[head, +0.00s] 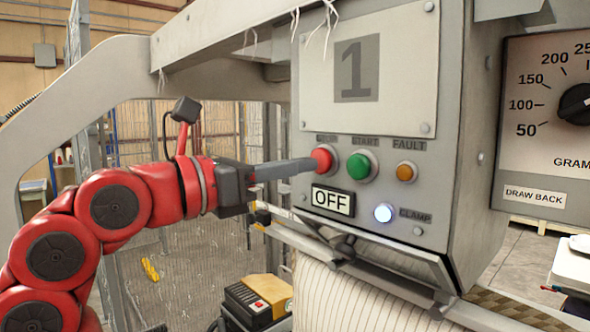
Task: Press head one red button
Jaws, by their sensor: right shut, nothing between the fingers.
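The grey control box of head 1 (455,150) carries a large "1" plate. Its red button (323,160) sits at the left of the button row, under a label that seems to read STOP. My right gripper (308,165) is shut and empty, with its fingers pointing right. Its tips are at the left side of the red button; whether they touch it or are just in front I cannot tell. The "OFF" display (333,200) is below the button. My left gripper is not in view.
A green START button (362,166) and an orange FAULT light (405,172) are right of the red button. The CLAMP light (383,213) glows white-blue. A gauge panel with a dial (545,110) stands at the right. A striped pillow cover (350,295) hangs below the box.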

